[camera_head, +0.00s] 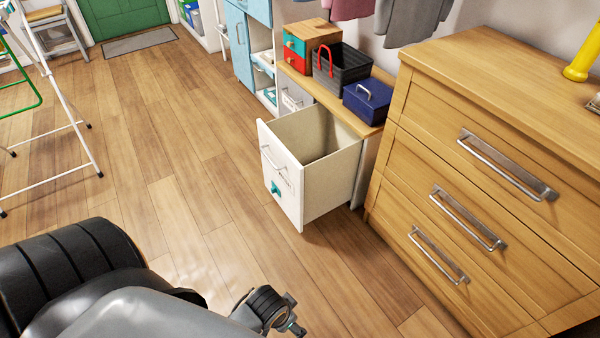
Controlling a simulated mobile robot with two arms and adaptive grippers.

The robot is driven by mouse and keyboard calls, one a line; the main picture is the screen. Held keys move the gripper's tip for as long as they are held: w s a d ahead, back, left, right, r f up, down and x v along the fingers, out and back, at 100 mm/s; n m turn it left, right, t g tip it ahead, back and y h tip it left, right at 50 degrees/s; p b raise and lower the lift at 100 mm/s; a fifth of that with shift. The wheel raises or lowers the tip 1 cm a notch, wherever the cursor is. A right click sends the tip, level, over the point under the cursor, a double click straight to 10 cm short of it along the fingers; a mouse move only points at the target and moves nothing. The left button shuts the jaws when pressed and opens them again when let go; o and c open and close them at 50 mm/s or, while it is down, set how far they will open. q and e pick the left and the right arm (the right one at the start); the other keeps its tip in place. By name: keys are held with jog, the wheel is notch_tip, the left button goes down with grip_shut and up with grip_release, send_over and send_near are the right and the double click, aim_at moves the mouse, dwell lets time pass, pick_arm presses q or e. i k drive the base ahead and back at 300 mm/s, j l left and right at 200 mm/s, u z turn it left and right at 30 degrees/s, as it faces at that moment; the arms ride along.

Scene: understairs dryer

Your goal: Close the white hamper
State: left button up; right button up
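The white hamper (285,186) is a pull-out bin under the wooden counter, left of the large dresser. It stands pulled out, with its open top showing an empty-looking beige inside. Its front panel has a metal bar handle (274,160) and a small teal piece lower down. My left arm comes in from the bottom left, and the end of it with the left gripper (292,326) is low at the bottom edge, apart from the hamper and nearer to me. Its fingers are too small and cut off to read. My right gripper is not in view.
A wooden dresser (490,150) with bar handles stands close on the right of the hamper. A dark basket (343,72), a blue box (368,100) and a small drawer box (300,50) sit on the counter. A white rack (65,100) stands left. The floor (170,170) between is clear.

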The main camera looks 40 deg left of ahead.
aim_at(312, 156)
jog(key=u, duration=1.3)
